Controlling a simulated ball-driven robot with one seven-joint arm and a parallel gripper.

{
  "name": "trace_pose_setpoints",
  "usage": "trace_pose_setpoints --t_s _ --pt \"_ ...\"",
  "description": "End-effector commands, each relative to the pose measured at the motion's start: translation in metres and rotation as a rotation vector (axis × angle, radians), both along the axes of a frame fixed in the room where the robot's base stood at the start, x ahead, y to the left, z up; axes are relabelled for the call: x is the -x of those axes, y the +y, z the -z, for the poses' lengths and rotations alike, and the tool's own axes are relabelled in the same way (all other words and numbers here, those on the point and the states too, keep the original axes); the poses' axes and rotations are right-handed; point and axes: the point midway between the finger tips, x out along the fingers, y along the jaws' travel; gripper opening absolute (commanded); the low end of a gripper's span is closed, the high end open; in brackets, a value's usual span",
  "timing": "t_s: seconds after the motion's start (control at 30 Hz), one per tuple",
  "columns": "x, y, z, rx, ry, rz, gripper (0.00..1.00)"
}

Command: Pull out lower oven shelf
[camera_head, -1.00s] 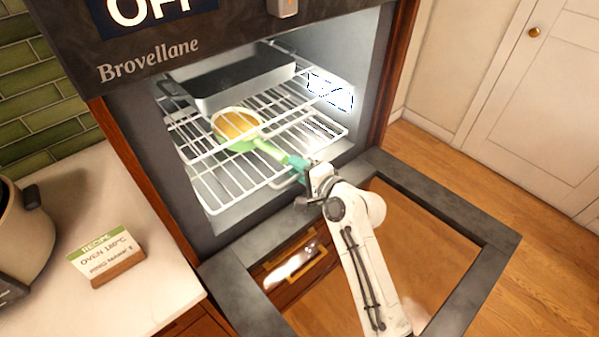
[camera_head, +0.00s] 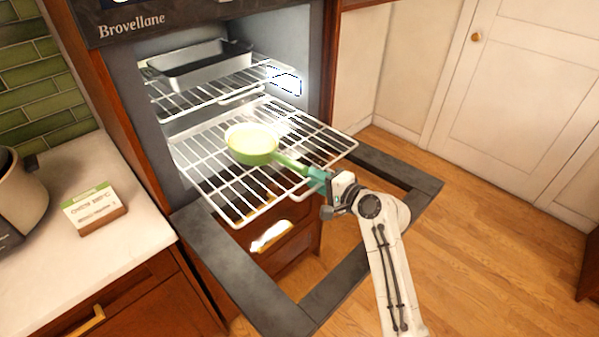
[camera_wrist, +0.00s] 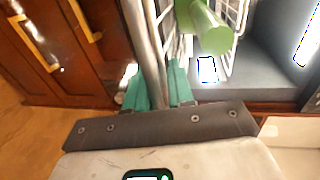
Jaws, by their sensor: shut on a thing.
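The lower oven shelf (camera_head: 225,200) is a white wire rack, drawn well out of the oven above the lowered door. A green pan (camera_head: 252,143) sits on it, its handle pointing right toward my gripper. My gripper (camera_head: 318,178) is at the shelf's front edge, beside the handle end. In the wrist view its teal fingers (camera_wrist: 157,88) are on either side of the shelf's front rail (camera_wrist: 146,45), closed on it. The green handle end (camera_wrist: 210,38) shows to the right of the rail, apart from the fingers.
The oven door (camera_head: 345,285) lies open below the shelf. The upper shelf (camera_head: 185,100) stays inside with a dark roasting tin (camera_head: 205,72). Wooden floor (camera_head: 480,220) is clear at right.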

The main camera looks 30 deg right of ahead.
Motion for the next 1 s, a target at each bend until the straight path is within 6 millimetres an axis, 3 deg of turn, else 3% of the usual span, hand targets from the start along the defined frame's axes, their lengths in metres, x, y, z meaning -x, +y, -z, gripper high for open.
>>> trace_pose_setpoints --t_s 0.1,0.3,0.87,0.9,1.0 --pt "0.024 -0.009 0.009 0.004 0.023 0.001 0.00" --pt "0.047 -0.015 0.010 0.004 0.023 -0.001 0.00" --pt "0.058 -0.018 0.011 0.005 0.023 -0.002 0.00" --pt "0.058 -0.018 0.011 0.005 0.023 -0.002 0.24" --pt "0.058 -0.018 0.010 0.003 0.021 -0.002 0.33"
